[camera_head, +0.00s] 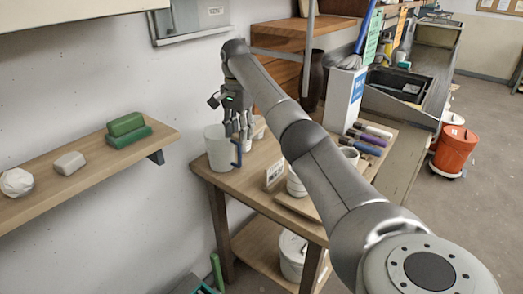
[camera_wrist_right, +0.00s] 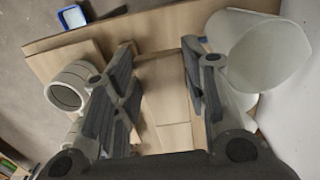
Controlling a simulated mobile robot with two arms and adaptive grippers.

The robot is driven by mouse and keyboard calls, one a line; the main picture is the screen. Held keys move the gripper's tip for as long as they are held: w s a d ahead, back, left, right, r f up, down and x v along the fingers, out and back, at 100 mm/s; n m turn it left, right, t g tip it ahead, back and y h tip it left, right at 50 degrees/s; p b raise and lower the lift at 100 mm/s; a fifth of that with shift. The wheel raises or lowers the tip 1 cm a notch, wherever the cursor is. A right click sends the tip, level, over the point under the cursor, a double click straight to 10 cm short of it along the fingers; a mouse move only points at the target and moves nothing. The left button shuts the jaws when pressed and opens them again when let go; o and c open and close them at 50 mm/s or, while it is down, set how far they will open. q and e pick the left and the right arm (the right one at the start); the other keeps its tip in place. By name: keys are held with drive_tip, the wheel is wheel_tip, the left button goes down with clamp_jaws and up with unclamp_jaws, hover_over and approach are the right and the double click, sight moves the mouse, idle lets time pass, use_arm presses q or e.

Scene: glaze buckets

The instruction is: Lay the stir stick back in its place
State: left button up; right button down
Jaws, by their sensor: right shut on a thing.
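My right gripper (camera_head: 238,130) is low over the wooden table (camera_head: 204,173), just behind and right of a white pitcher with a blue handle (camera_head: 218,154). In the right wrist view its fingers (camera_wrist_right: 160,65) stand apart, with pale wood (camera_wrist_right: 165,92) between them. I take the gripper to be shut on the stir stick, but the stick's outline hardly stands out from the wood of the table. The stick's ends and its place cannot be made out. My left gripper is in neither view.
Stacked white round pots (camera_wrist_right: 70,88) stand on the table, with a white bin (camera_head: 344,97) and several coloured markers (camera_head: 366,140) farther right. A wall shelf (camera_head: 82,170) holds green blocks (camera_head: 127,130). An orange bucket (camera_head: 453,150) stands on the floor.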

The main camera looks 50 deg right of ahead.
drive_tip(key=shift+s+a+f, duration=0.1)
drive_tip(key=shift+a+f, duration=0.05)
drive_tip(key=shift+f, duration=0.5)
drive_tip(key=p, duration=0.1)
hover_over(242, 187)
wheel_tip(242, 187, down, 12)
drive_tip(key=shift+f, duration=0.25)
wheel_tip(242, 187, down, 5)
drive_tip(key=shift+f, duration=0.1)
drive_tip(key=c, duration=0.9)
unclamp_jaws()
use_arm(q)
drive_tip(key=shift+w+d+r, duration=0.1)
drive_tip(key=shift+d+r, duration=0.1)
use_arm(e)
drive_tip(key=shift+o, duration=0.2)
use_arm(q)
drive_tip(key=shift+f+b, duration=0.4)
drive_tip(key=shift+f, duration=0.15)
use_arm(e)
wheel_tip(242, 187, up, 12)
